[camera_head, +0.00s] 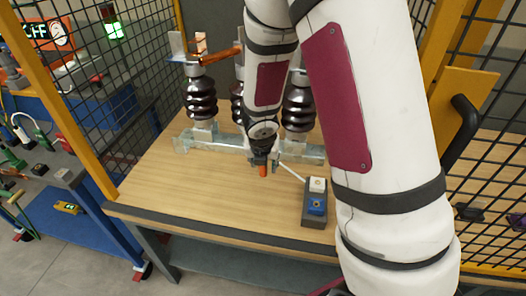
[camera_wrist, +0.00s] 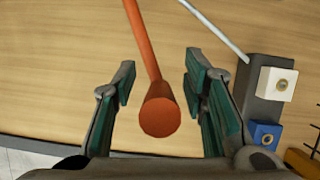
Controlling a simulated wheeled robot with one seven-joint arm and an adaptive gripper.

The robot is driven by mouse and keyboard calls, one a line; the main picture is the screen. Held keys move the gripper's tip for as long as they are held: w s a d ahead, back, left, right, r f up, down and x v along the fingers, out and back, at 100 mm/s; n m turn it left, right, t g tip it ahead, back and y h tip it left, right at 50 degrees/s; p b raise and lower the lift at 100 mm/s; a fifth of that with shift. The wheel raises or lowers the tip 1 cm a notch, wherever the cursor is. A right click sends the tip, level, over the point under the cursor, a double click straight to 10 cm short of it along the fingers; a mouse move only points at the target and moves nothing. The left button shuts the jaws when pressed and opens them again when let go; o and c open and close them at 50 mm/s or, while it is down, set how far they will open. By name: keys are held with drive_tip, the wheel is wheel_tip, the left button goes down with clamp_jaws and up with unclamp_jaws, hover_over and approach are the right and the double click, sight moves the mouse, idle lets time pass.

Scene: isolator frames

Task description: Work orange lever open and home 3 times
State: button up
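The orange lever (camera_wrist: 160,117) shows in the wrist view as a rod with its round end facing the camera. My gripper (camera_wrist: 160,78) is open, with one green-padded finger on each side of the lever. Gaps show between the lever and both pads. In the head view a short orange piece of the lever (camera_head: 262,171) shows just below my gripper (camera_head: 262,160). The isolator has dark ribbed insulators (camera_head: 201,98) on a pale base frame (camera_head: 230,140), and a copper-coloured bar (camera_head: 222,54) at its top left. My arm hides part of the isolator and the lever's mounting.
A grey box with a white button and a blue button (camera_head: 316,206) stands on the wooden table (camera_head: 180,190), right of my gripper. A thin pale rod (camera_head: 290,172) lies between them. Mesh fence panels with yellow posts (camera_head: 65,95) flank the table. The table's front left is clear.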

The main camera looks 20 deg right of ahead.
drive_tip(key=v, duration=1.1)
drive_tip(key=shift+r, duration=0.1)
